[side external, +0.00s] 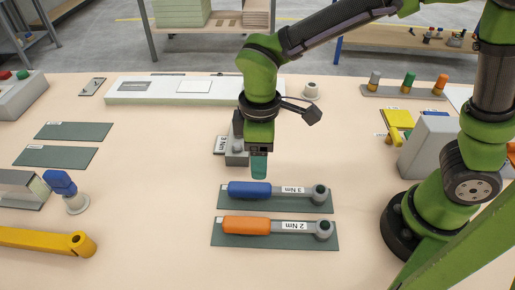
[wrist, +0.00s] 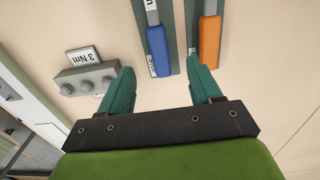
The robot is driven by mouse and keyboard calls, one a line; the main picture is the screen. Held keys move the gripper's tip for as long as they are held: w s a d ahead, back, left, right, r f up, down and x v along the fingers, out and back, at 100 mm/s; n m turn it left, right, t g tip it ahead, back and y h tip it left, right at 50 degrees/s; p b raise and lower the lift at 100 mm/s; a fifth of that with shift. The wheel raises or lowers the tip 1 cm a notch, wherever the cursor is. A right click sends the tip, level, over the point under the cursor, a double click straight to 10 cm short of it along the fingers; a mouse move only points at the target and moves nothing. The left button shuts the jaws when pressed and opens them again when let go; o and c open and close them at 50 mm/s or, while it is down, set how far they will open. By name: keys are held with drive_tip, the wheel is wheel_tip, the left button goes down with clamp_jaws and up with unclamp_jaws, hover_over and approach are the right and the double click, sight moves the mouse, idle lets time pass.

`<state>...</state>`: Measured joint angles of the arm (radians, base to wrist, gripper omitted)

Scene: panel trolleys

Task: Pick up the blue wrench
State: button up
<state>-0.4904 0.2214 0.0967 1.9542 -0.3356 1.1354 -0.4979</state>
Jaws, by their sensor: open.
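The blue wrench (side external: 255,190) lies on a dark green mat (side external: 320,208), with a "3 Nm" label and a grey round head at its right end. In the wrist view its blue handle (wrist: 158,52) lies ahead of the fingers, between their directions. My gripper (side external: 259,178) hangs just behind the blue handle in the side view, apart from it. In the wrist view my gripper (wrist: 162,80) is open and empty, its two teal fingers spread. The orange wrench (side external: 250,225), labelled "2 Nm", lies on its own mat in front; its orange handle also shows in the wrist view (wrist: 210,38).
A grey block with knobs and a "3 Nm" sign (wrist: 88,80) stands close beside my gripper. A blue-topped tool (side external: 62,183) and a yellow bar (side external: 45,240) are at the left. Empty green mats (side external: 75,131) lie at the back left. Table between is clear.

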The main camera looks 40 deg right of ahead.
sight(260, 186)
wheel_tip(260, 186, down, 7)
drive_tip(key=shift+r, duration=0.1)
drive_tip(key=shift+d+f, duration=0.2)
drive_tip(key=shift+f, duration=2.5)
drive_tip(key=shift+c, duration=0.5)
clamp_jaws()
drive_tip(key=shift+w, duration=0.1)
